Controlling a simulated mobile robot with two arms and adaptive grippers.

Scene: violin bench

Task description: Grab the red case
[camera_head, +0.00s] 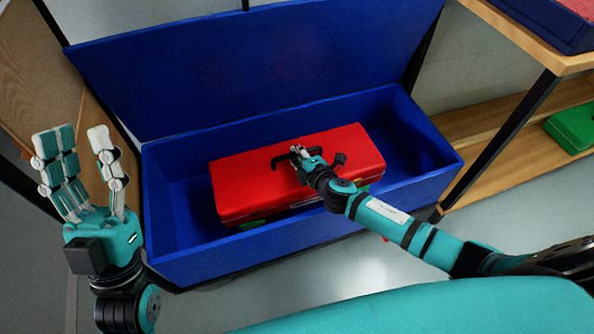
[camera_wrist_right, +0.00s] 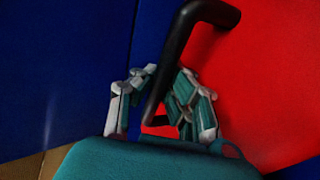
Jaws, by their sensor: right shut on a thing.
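The red case (camera_head: 258,180) sits in the open blue box (camera_head: 165,155), tilted a little, with its black handle (camera_head: 262,157) on top. My right gripper (camera_head: 302,155) reaches over the box's front wall and is shut on the handle. In the right wrist view its fingers (camera_wrist_right: 160,95) are around the black handle (camera_wrist_right: 180,55), close to the red case (camera_wrist_right: 265,75). My left gripper (camera_head: 92,165) is raised at the left, apart from the box, with its fingers spread open and nothing in them.
The blue lid (camera_head: 250,65) stands open behind the box. A wooden shelf unit (camera_head: 515,125) at the right holds a green case (camera_head: 572,128) on its lower shelf and a dark blue case (camera_head: 560,22) on top. There is some room inside the box beside the red case.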

